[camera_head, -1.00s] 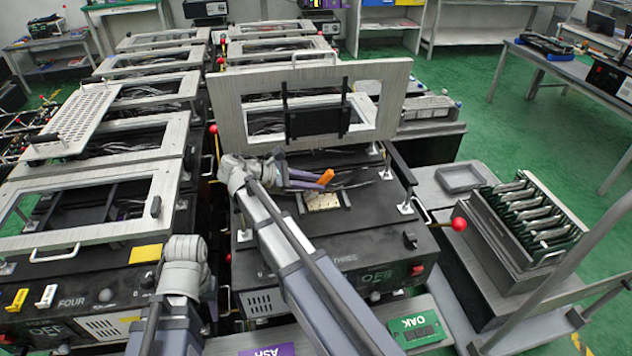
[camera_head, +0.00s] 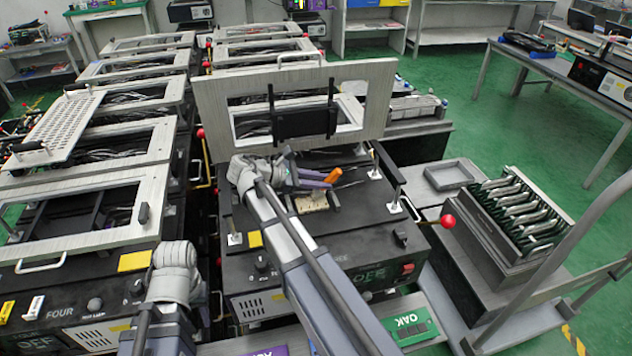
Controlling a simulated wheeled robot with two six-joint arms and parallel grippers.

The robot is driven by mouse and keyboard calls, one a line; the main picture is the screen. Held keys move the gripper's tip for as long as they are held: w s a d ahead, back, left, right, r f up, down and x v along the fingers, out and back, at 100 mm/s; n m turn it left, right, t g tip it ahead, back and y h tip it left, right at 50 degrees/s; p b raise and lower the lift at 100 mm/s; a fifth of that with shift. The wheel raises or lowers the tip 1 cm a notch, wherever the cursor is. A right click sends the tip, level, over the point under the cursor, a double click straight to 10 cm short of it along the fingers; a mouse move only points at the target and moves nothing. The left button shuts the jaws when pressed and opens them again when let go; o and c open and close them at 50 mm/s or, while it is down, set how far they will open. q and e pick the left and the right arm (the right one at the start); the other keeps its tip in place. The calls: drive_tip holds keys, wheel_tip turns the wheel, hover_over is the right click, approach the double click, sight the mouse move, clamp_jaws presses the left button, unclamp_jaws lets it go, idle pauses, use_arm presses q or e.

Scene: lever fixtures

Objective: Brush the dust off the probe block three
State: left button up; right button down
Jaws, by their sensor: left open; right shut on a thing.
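The tan probe block (camera_head: 312,200) of fixture THREE sits on the dark deck of that fixture (camera_head: 365,225), below its raised lid frame. My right gripper (camera_head: 308,180) reaches in over the deck and is shut on a brush with an orange handle (camera_head: 333,175). The brush is just behind and above the block in the picture; its bristles are hidden, so I cannot tell whether they touch the block. Dust on the block is too small to make out. My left gripper (camera_head: 172,256) is open at the lower left, in front of fixture FOUR, its fingers mostly hidden.
The raised lid frame (camera_head: 212,105) stands behind the deck. A red-ball lever (camera_head: 448,221) sticks out at the right side. A rack of cards (camera_head: 515,205) and an empty grey tray (camera_head: 452,174) stand on the right. Fixture FOUR (camera_head: 75,310) is on the left.

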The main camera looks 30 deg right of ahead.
drive_tip(key=shift+s+d, duration=0.25)
drive_tip(key=shift+d, duration=0.9)
drive_tip(key=shift+a, duration=0.1)
drive_tip(key=shift+w+a, duration=0.25)
drive_tip(key=shift+a, duration=0.65)
drive_tip(key=shift+w+a, duration=0.2)
drive_tip(key=shift+a, duration=0.7)
drive_tip(key=shift+w+a, duration=0.25)
drive_tip(key=shift+a, duration=0.65)
drive_tip(key=shift+w+a, duration=0.2)
drive_tip(key=shift+a, duration=0.7)
drive_tip(key=shift+r, duration=0.1)
wheel_tip(320, 180, up, 9)
drive_tip(key=p, duration=0.9)
